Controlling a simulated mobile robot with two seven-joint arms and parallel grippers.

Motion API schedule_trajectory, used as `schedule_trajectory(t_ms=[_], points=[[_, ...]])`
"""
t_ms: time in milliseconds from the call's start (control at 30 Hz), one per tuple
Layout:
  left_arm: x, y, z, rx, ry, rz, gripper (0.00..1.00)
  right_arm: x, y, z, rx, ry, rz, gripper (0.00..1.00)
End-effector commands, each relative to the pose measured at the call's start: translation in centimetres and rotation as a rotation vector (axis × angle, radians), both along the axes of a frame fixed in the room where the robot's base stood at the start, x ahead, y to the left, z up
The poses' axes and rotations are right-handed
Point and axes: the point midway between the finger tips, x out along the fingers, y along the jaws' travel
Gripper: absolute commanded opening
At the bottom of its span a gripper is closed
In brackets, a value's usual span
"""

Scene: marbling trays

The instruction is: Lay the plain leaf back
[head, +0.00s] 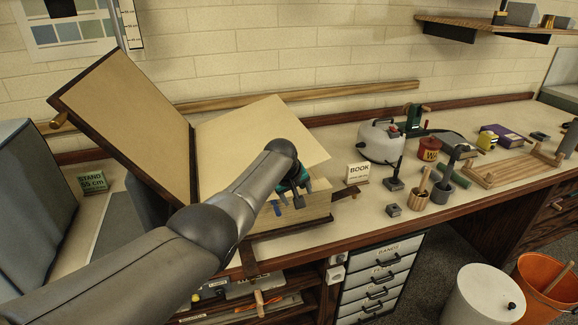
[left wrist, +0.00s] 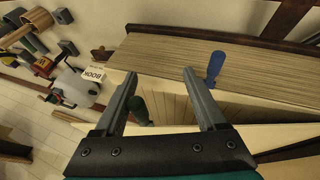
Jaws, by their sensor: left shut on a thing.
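A large book stands open on the bench, its brown-edged cover (head: 120,115) tilted up at the left. A plain cream leaf (head: 262,128) is raised at a slant above the page block (head: 305,210). My left gripper (head: 297,196) is at the leaf's near right side and shut on it; the exact contact is partly hidden by my arm. In the left wrist view, my left gripper (left wrist: 160,80) has the cream leaf (left wrist: 275,138) close at its fingers. A blue tab (left wrist: 216,66) sticks out from the page block, and a dark green tab (left wrist: 139,108) shows beside one finger.
A "BOOK" sign (head: 358,173) stands just right of the book. A "STAND 55 cm" sign (head: 92,182) is at the left.

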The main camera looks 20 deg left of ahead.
Motion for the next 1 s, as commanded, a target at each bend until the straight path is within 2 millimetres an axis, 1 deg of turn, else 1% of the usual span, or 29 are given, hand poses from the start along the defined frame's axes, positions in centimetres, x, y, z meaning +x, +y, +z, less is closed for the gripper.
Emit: schedule_trajectory(t_ms=[33,267,467,733,1000], points=[[-0.8,0.5,-0.1,0.008,0.025,0.005,0.5,0.0,0.0,0.8,0.0,0.0,0.0,0.5],[-1.9,0.6,1.6,0.009,0.025,0.004,0.5,0.0,0.0,2.7,0.0,0.0,0.0,0.5],[-2.8,0.6,3.3,0.007,0.022,0.004,0.5,0.0,0.0,3.6,-0.001,0.0,0.0,0.5],[-4.0,0.4,6.2,0.003,0.014,0.001,0.5,0.0,-0.1,4.7,-0.001,0.0,0.001,0.5],[-5.5,0.4,9.0,0.001,0.011,0.0,0.5,0.0,-0.1,5.3,-0.001,0.0,0.0,0.5]])
